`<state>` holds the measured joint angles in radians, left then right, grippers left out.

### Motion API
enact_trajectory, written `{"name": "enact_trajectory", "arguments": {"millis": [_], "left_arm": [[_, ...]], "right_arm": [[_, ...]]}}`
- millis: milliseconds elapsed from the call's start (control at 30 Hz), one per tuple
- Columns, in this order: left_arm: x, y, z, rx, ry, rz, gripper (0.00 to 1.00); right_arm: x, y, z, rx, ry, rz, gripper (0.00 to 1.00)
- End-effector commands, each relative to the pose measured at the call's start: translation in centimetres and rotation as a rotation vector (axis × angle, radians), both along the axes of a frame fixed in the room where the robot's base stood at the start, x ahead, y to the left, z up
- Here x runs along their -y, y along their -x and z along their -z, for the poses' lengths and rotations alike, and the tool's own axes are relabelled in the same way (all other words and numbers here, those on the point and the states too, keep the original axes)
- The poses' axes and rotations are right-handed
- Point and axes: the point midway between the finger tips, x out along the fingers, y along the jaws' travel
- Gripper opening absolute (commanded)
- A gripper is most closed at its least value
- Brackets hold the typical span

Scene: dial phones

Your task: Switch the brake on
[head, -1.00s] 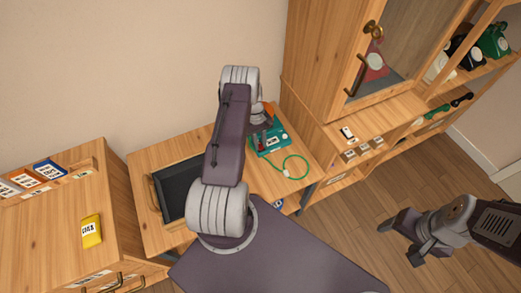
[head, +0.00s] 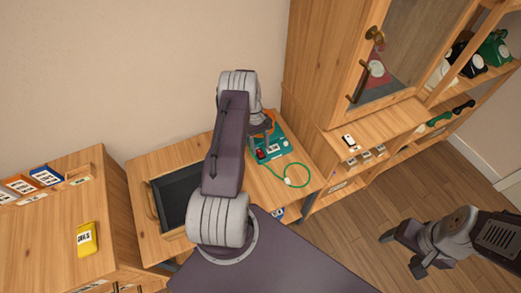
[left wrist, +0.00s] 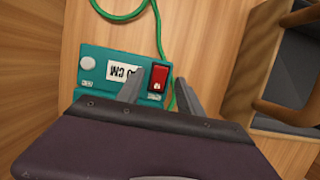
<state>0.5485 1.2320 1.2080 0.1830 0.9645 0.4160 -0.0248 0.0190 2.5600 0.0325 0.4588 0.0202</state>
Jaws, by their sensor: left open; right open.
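A teal box (head: 274,148) with a green cord sits on the wooden desk, partly hidden behind my left arm in the head view. In the left wrist view the teal box (left wrist: 97,66) carries a white label, a pale round button and a red rocker switch (left wrist: 158,78). My left gripper (left wrist: 158,90) is open, its fingertips on either side of the red switch in that picture; I cannot tell whether they touch the box. In the head view my left gripper (head: 261,130) is mostly hidden. My right gripper (head: 402,252) is open and empty, over the floor.
A dark tray (head: 178,197) lies left of my left arm. The green cord (head: 305,171) loops on the desk. A tall cabinet (head: 322,60) and shelves with phones (head: 494,47) stand right. A yellow box (head: 87,239) lies on the left cabinet.

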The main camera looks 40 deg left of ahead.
Motion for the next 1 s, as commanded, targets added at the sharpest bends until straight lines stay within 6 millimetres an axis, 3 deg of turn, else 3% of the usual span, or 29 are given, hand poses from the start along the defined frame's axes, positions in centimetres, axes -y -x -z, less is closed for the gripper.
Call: {"name": "enact_trajectory", "arguments": {"millis": [100, 300, 900, 1000], "left_arm": [[-0.8, -0.5, -2.7, 0.005, -0.003, -0.001, 0.44], [-1.7, -0.9, -5.9, 0.002, -0.001, 0.0, 0.44], [-1.7, -1.0, -6.5, 0.0, 0.0, 0.002, 0.44], [-0.6, -2.2, -7.7, 0.021, -0.013, 0.04, 0.44]], "right_arm": [[0.0, 0.0, 0.3, 0.0, 0.0, 0.0, 0.71], [0.0, 0.0, 0.4, 0.0, 0.0, 0.0, 0.71], [0.0, 0.0, 0.4, 0.0, 0.0, 0.0, 0.71], [0.0, 0.0, 0.2, 0.0, 0.0, 0.0, 0.71]]}}
